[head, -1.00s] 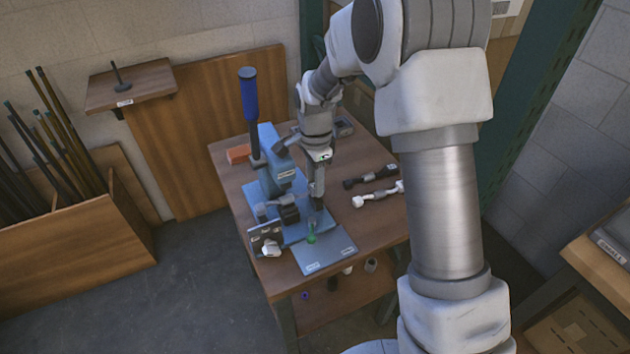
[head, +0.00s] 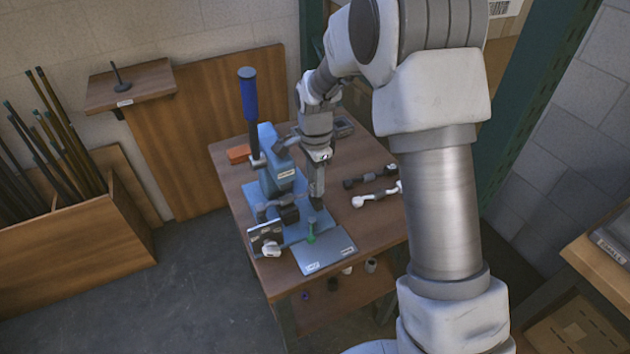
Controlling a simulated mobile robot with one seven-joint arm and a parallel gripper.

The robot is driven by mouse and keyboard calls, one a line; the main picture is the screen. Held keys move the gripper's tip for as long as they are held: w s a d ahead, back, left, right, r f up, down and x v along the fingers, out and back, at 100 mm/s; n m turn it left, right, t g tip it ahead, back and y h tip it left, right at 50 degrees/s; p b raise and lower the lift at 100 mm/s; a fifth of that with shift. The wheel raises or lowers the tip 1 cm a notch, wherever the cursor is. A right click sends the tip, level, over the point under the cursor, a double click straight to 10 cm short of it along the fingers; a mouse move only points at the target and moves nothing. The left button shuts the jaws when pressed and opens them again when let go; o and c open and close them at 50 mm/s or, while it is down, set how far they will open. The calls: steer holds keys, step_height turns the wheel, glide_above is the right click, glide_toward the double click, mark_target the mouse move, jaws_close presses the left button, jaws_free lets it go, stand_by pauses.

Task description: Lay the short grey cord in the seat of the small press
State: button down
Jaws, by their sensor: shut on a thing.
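The small press (head: 278,172) is light blue with a tall blue-gripped lever (head: 249,97); it stands on the left of the table. My gripper (head: 317,204) points straight down just right of the dark round part (head: 289,214) on the press's base. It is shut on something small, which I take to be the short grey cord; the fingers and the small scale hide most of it. A thin grey strip (head: 270,205) shows left of the dark part. I cannot tell whether it belongs to the cord or touches the seat.
A green-ended piece (head: 311,237) stands by the blue-grey mat (head: 326,254) in front of my gripper. A black cord-like part (head: 370,177) and a white-ended one (head: 377,195) lie to the right. A small rack (head: 258,236) with a white piece (head: 271,249) is at front left.

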steer(key=shift+f, duration=0.25)
stand_by(4.2)
steer(key=shift+r, duration=0.25)
steer(key=c, duration=0.5)
jaws_free()
step_height(320, 180, up, 18)
steer(key=p, duration=0.1)
steer(key=shift+f+p, duration=0.25)
steer(key=shift+p, duration=0.05)
